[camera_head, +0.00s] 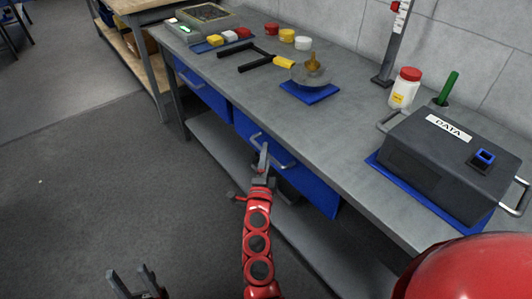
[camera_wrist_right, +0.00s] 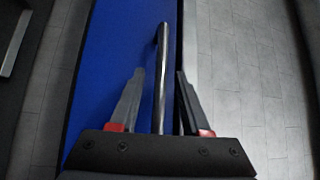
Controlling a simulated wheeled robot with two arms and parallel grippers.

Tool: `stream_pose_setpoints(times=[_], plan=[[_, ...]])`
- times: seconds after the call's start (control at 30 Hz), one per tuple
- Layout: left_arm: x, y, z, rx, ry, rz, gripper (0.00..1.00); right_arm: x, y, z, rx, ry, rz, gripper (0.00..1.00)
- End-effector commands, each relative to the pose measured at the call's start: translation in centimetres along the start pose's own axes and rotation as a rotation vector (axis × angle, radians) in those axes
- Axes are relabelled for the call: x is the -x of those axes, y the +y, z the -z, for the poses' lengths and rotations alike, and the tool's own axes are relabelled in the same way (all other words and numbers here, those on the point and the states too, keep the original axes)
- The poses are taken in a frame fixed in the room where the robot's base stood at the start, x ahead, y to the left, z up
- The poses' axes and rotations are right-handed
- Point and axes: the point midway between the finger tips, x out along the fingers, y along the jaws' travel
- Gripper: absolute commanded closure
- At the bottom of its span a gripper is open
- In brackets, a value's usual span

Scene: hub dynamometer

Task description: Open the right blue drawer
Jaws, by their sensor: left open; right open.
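The right blue drawer (camera_head: 312,192) sits under the grey bench top and looks closed. Its metal bar handle (camera_head: 281,162) stands out from the front. My right gripper (camera_head: 263,160) is at this handle with its fingers open. In the right wrist view, the handle bar (camera_wrist_right: 162,60) runs between the two open fingers of my right gripper (camera_wrist_right: 157,85), with a gap visible to the right finger. The blue drawer front (camera_wrist_right: 110,60) fills the left side of that view. My left gripper (camera_head: 130,273) is open and empty at the lower left, low over the floor and away from the bench.
The left blue drawer (camera_head: 203,90) is beside the right one. The grey workbench (camera_head: 345,140) carries a dark DATA box (camera_head: 430,165), a white jar with red lid (camera_head: 404,90) and a blue pad (camera_head: 308,93) with a metal part. A lower shelf (camera_head: 215,140) runs beneath. The floor (camera_head: 80,190) at left is clear.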

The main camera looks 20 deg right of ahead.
Motion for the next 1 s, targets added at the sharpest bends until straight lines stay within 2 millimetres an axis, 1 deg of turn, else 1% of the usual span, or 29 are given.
stream_pose_setpoints(times=[0.03, 0.13, 0.37, 0.4, 0.57, 0.6, 0.67, 1.0], plan=[[-0.02, 0.0, 0.0, 0.0, 0.0, 0.0, 0.5, -0.45, -0.04, 0.0, 0.0, 0.0, 0.0, 0.53], [-0.02, 0.0, 0.0, 0.0, 0.0, 0.0, 0.5, -0.89, 0.01, 0.0, 0.001, 0.0, 0.0, 0.53], [-0.02, 0.0, 0.0, 0.0, 0.0, 0.0, 0.5, -0.95, 0.03, -0.02, 0.001, -0.001, -0.001, 0.53], [-0.02, 0.0, 0.01, 0.0, 0.0, 0.0, 0.5, -0.94, 0.03, -0.02, 0.0, -0.001, -0.001, 0.55], [-0.02, 0.0, 0.0, 0.0, 0.0, 0.0, 0.5, -0.92, 0.03, -0.03, 0.0, -0.001, -0.001, 0.83], [-0.02, 0.0, 0.0, 0.0, 0.0, 0.0, 0.5, -0.92, 0.03, -0.03, 0.0, -0.001, -0.001, 0.91], [-0.02, 0.0, 0.0, 0.0, 0.0, 0.0, 0.5, -0.92, 0.03, -0.03, 0.0, -0.001, -0.001, 1.0], [-0.02, 0.0, 0.01, 0.0, 0.0, 0.0, 0.5, -0.89, 0.07, -0.03, 0.0, -0.001, -0.001, 1.0]])
